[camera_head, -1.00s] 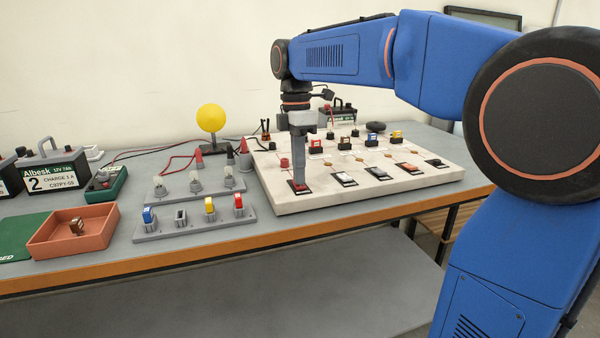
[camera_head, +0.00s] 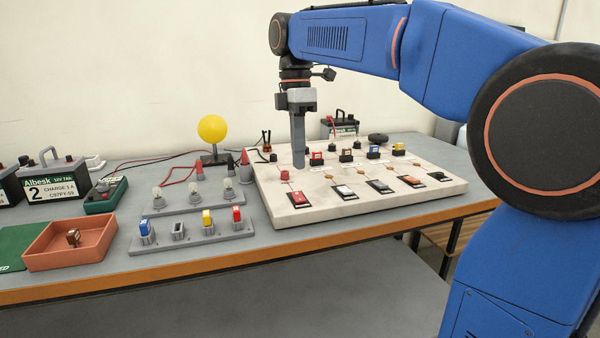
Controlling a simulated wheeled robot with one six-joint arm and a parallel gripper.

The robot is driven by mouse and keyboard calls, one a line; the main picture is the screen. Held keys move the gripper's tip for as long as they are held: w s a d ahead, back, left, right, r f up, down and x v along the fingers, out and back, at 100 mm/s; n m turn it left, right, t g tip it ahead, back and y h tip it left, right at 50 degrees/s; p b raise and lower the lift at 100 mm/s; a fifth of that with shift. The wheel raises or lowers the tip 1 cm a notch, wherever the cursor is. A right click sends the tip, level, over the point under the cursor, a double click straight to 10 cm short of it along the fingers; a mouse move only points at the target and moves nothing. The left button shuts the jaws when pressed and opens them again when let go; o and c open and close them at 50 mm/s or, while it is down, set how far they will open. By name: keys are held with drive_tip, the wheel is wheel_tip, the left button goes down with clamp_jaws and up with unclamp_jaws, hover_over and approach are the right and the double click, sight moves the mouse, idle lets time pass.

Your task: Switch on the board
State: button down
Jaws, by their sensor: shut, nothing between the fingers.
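The pale board (camera_head: 360,211) lies on the right part of the bench. My gripper (camera_head: 298,165) is shut and empty, pointing down above the left part of the board, apart from the left red switch. A red round knob (camera_head: 285,175) stands just left of the fingertips. The rocker positions are too small to tell.
Colored fuses in holders, such as a blue one (camera_head: 374,150), stand along the board's back. Left of the board are a grey fuse rack (camera_head: 190,238), a bulb rack (camera_head: 195,202), a yellow ball on a stand (camera_head: 212,129) and an orange tray (camera_head: 70,262). A battery (camera_head: 340,125) stands behind the board.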

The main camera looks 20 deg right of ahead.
wheel_tip(320, 180, up, 7)
drive_tip(key=shift+s+f, duration=0.15)
drive_tip(key=shift+s, duration=0.25)
drive_tip(key=s+d+f+m+t, duration=0.3)
drive_tip(key=s+f+m, duration=0.6)
drive_tip(key=f, duration=0.7)
drive_tip(key=s+d+f+m+t, duration=0.3)
drive_tip(key=s+d+f+m, duration=0.2)
drive_tip(key=s+f+m, duration=0.4)
drive_tip(key=s+f, duration=0.5)
drive_tip(key=f, duration=0.1)
drive_tip(key=shift+d+f, duration=0.25)
drive_tip(key=shift+f, duration=0.1)
